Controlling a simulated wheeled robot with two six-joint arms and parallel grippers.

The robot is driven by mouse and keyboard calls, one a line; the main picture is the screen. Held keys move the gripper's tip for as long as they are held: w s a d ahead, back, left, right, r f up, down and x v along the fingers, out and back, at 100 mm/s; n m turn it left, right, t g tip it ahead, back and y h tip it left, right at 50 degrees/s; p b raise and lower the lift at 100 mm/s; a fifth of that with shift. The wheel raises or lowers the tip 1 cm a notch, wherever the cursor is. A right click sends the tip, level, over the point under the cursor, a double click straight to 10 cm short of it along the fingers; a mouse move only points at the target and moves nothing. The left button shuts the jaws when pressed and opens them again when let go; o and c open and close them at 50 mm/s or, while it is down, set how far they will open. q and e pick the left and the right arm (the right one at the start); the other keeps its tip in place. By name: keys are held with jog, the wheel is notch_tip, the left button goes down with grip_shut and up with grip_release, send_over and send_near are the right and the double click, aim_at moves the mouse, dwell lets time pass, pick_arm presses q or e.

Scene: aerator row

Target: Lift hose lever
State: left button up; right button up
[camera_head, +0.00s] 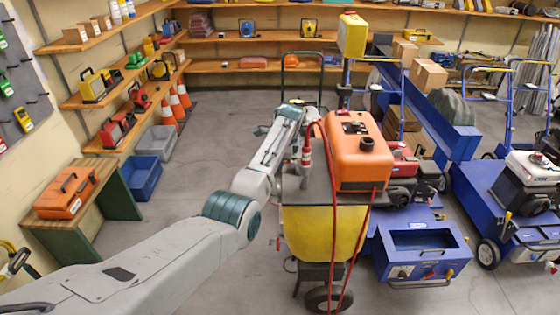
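An orange machine body (358,150) sits on a cart with a yellow tank (322,230). A red hose (337,250) loops over its left side and hangs down in front. A small red-and-silver upright fitting (306,157) stands at the left edge of the orange body; it may carry the hose lever, but the lever is too small to make out. My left arm comes in from the left and its wrist end is just above and behind this fitting. Its fingertips cannot be made out, nor whether they touch anything. My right gripper is not in view.
Blue wheeled machines (416,245) stand close on the right of the cart. An orange toolbox (64,192) is on a green-legged bench at the left. A blue bin (140,176) and traffic cones (177,105) stand by the left shelves.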

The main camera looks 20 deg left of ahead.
pick_arm(q)
jog(key=shift+o, duration=0.6)
jog(key=shift+d+r, duration=0.1)
jog(key=shift+r, duration=0.15)
jog(key=b+v, duration=0.3)
jog(key=v, duration=0.7)
jog(key=shift+r, duration=0.15)
